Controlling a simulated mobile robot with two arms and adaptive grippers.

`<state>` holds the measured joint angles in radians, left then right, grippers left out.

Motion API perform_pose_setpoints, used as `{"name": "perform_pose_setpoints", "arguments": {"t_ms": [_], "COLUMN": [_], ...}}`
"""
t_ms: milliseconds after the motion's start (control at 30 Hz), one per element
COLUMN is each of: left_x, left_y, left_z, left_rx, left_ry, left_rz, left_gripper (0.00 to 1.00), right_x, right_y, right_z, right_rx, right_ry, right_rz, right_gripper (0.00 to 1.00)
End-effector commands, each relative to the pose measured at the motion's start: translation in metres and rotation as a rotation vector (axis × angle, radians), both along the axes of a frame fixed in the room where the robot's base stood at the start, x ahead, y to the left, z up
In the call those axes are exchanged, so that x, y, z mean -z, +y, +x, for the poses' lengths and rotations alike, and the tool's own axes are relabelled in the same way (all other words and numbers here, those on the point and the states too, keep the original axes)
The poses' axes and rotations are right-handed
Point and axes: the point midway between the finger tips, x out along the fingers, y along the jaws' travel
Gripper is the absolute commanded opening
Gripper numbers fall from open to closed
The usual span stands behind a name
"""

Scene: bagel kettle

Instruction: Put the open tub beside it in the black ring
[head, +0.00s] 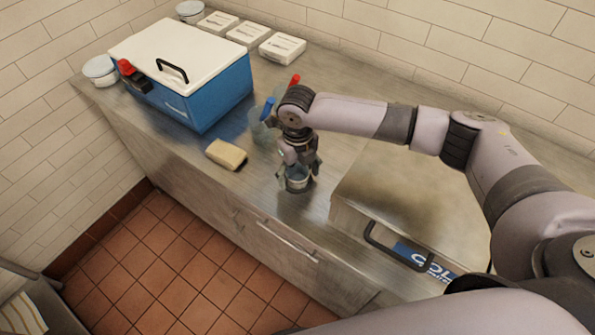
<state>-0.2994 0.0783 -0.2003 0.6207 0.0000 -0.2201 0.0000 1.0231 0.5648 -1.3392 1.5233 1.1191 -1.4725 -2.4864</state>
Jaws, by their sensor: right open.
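A small pale open tub (297,179) stands on the steel counter near its front edge. A dark round patch at its base, apparently the black ring (297,189), shows around its lower edge; I cannot tell whether the tub sits fully inside it. My right gripper (298,170) points down over the tub, with its open fingers on either side of it. The gripper hides part of the tub's top, and contact is too small to tell. My left gripper is not in view.
A blue cooler (220,93) with a white lid stands left. A yellow sponge (226,154) lies near the counter edge. Blue- and red-topped bottles (267,108) stand behind my gripper. A steel chest (375,185) is close on the right. White packs (282,47) line the wall.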

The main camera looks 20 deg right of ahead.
Motion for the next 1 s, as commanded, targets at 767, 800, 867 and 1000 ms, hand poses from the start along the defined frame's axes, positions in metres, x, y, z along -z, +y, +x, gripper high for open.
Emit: {"name": "perform_pose_setpoints", "arguments": {"t_ms": [767,800,867,1000], "left_x": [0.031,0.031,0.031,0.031], "left_y": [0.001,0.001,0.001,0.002], "left_z": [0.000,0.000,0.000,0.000], "left_rx": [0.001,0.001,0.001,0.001], "left_ry": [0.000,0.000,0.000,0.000], "left_rz": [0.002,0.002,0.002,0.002], "left_gripper": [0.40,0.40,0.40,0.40], "right_x": [-0.116,-0.119,-0.122,-0.124], "right_y": [0.000,0.000,0.000,0.000], "right_z": [0.001,0.001,0.000,0.000], "right_rx": [0.001,0.001,0.001,0.000], "right_ry": [-0.002,-0.001,0.000,0.000], "right_rz": [0.001,0.000,0.001,0.001], "right_gripper": [0.66,0.66,0.66,0.66]}}
